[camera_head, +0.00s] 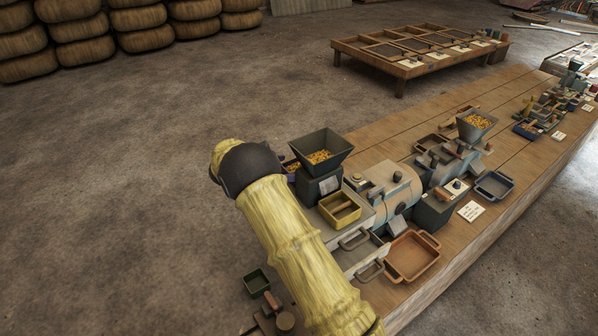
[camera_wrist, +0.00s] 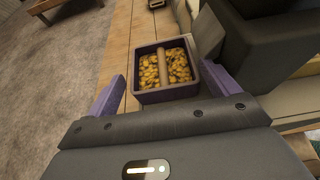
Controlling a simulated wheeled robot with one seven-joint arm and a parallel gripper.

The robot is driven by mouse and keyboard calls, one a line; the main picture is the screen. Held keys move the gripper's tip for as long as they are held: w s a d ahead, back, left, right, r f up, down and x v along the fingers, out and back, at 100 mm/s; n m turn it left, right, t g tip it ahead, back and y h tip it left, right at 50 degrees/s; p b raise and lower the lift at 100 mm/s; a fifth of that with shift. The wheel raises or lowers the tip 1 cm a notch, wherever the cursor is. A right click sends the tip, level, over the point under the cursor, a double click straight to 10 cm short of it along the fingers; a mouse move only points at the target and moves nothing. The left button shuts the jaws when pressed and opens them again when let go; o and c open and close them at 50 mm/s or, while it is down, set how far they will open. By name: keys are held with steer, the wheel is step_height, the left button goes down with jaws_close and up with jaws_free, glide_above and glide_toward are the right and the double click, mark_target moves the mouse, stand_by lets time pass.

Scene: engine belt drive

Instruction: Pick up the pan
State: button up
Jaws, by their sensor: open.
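My gripper (camera_wrist: 161,86) is open in the wrist view, its two purple fingers spread on either side of the near part of a small dark purple square pan (camera_wrist: 140,96). The pan holds yellow-orange bits, with a tan bar across its middle. I cannot tell whether the fingers touch it. In the head view this pan (camera_head: 291,166) shows only in part, beside my dark wrist and left of a dark hopper (camera_head: 320,150). Other pans on the bench are an orange-brown one (camera_head: 413,257), a grey-blue one (camera_head: 494,186) and a yellow divided one (camera_head: 340,209).
The dark hopper's body (camera_wrist: 275,55) stands close on the right in the wrist view. A wooden bench (camera_head: 510,95) carries machines and trays. A low table (camera_head: 410,65) stands behind, and stacked tan rolls (camera_head: 80,40) are at back left. The floor at left is clear.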

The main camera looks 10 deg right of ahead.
mark_target(299, 166)
steer(key=shift+d, duration=0.1)
steer(key=shift+w+d+p, duration=0.1)
steer(key=shift+d+p, duration=0.2)
steer(key=shift+p, duration=0.1)
steer(key=p+x, duration=0.2)
steer(key=x, duration=0.2)
steer(key=shift+d+f, duration=0.2)
steer(key=shift+d, duration=0.05)
steer(key=shift+c, duration=0.2)
steer(key=shift+w+a, duration=0.1)
steer(key=c, duration=0.7)
steer(key=shift+c, duration=0.2)
